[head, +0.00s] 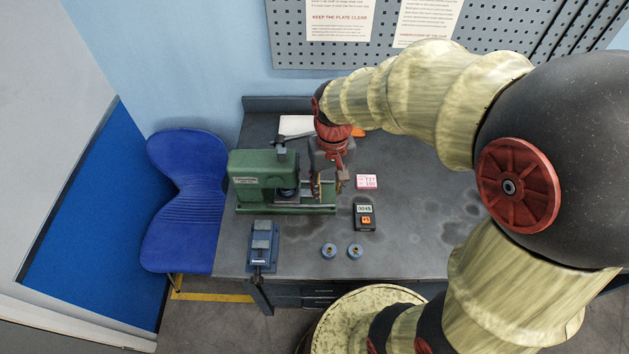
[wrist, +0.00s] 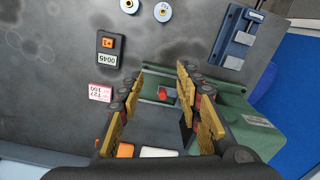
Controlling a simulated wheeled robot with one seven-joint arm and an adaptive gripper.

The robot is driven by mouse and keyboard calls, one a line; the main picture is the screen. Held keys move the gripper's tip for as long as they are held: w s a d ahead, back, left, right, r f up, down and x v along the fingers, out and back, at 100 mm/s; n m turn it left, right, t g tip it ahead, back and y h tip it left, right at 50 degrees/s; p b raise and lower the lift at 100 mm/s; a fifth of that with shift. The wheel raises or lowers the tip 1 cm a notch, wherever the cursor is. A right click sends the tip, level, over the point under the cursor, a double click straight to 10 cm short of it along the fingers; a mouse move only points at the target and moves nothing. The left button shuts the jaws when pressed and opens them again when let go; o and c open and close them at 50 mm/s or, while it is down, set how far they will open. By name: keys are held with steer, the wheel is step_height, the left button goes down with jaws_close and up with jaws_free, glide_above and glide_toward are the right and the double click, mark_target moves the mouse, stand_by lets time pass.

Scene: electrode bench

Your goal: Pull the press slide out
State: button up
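The green press (head: 262,180) stands at the left of the bench. Its slide rails (head: 312,207) run along the right side of its base. My gripper (head: 328,188) points down over the right end of the press. In the wrist view the fingers of my gripper (wrist: 160,82) are wide apart. A small red knob (wrist: 162,95) shows between them, over the green base of the press (wrist: 180,85); I see no finger touching it. The press head is partly hidden behind the right finger, and the arm covers part of the slide in the head view.
A blue vise (head: 262,246) stands in front of the press. A black meter (head: 364,217), a pink card (head: 367,181) and two blue rings (head: 329,250) lie to the right and front. A white object (head: 296,125) lies at the back. The bench's right side is clear.

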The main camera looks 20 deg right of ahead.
steer(key=shift+m, duration=0.8)
steer(key=w+f, duration=0.2)
steer(key=w, duration=0.1)
steer(key=w+f, duration=0.2)
steer(key=w, duration=0.2)
steer(key=w+d+f, duration=0.1)
steer(key=w+f, duration=0.1)
steer(key=w, duration=0.1)
steer(key=shift+w+f, duration=0.1)
steer(key=shift+w, duration=0.2)
steer(key=shift+s+f, duration=0.15)
steer(key=shift+f, duration=0.15)
step_height(320, 180, down, 7)
steer(key=shift+a+r+b, duration=0.1)
steer(key=shift+b, duration=0.2)
steer(key=c, duration=0.3)
jaws_close()
